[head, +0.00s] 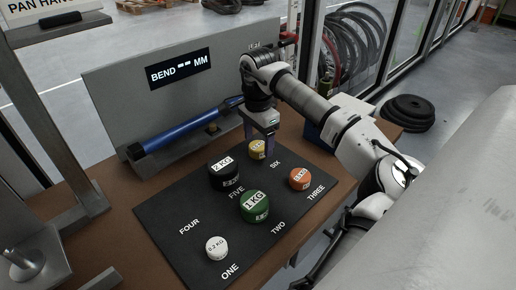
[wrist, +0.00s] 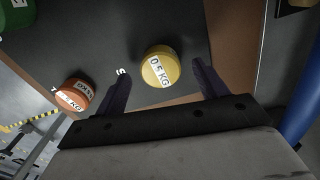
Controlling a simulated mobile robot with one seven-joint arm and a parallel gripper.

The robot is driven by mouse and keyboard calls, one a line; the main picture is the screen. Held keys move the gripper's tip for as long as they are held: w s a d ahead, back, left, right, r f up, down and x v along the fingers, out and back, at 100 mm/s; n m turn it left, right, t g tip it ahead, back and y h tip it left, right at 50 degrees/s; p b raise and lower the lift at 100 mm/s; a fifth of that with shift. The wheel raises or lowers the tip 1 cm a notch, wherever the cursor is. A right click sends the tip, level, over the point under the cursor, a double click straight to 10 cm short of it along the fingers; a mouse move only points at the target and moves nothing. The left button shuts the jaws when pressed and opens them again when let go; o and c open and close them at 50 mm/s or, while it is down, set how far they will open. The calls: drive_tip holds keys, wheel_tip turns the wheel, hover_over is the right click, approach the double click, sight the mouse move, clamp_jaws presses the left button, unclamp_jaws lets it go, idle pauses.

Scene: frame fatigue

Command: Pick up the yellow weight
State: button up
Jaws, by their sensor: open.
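The yellow weight (head: 256,149), a short round piece labelled 0.5 KG, sits on the black mat (head: 196,268) near the word SIX. In the wrist view the yellow weight (wrist: 161,68) lies between and a little beyond the two dark fingers. My gripper (head: 264,130) is open and empty, pointing down above the weight; in the head view it covers part of the weight. The gripper (wrist: 163,85) shows its fingers apart on either side, with a wider gap to the left finger.
A black 2 KG weight (head: 224,175), a green 1 KG weight (head: 254,207), an orange weight (head: 300,179) and a white 0.2 KG weight (head: 217,248) stand on the mat. A blue tube (head: 185,130) runs behind it, before a grey panel (head: 120,97) with a display.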

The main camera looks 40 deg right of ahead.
wheel_tip(320, 180, down, 2)
drive_tip(key=shift+f, duration=0.1)
drive_tip(key=c, duration=1.4)
drive_tip(key=shift+r, duration=0.2)
